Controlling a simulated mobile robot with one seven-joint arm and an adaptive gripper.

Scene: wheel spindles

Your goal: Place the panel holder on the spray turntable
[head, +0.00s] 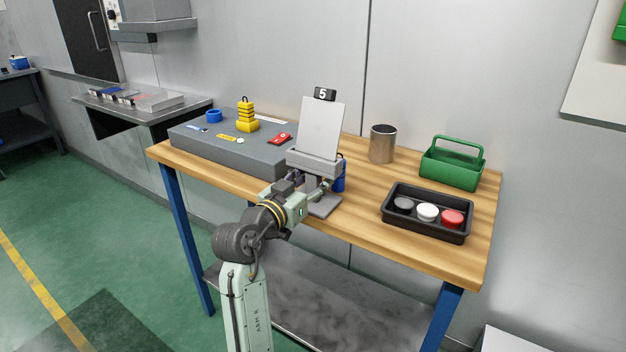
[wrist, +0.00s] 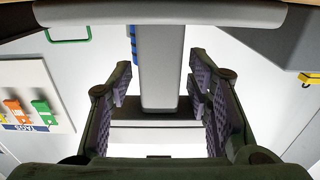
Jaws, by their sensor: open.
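The panel holder (head: 316,163) stands upright on the wooden table, with a grey trough on a post above a flat foot. A pale, blank panel (head: 321,126) stands in its trough. My gripper (head: 314,187) is at the post, just below the trough. In the wrist view, the grey post (wrist: 162,65) lies between the open fingers of my gripper (wrist: 160,80), with a gap visible on each side. The trough's underside (wrist: 160,14) crosses the top of that view. I cannot identify the spray turntable in either view.
A grey raised block (head: 220,147) with a yellow stacked piece (head: 247,117) lies left. A blue cylinder (head: 339,178) is close behind the holder. A metal cup (head: 382,144), green caddy (head: 452,166) and black tray (head: 428,232) stand right. A steel shelf (head: 140,108) is far left.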

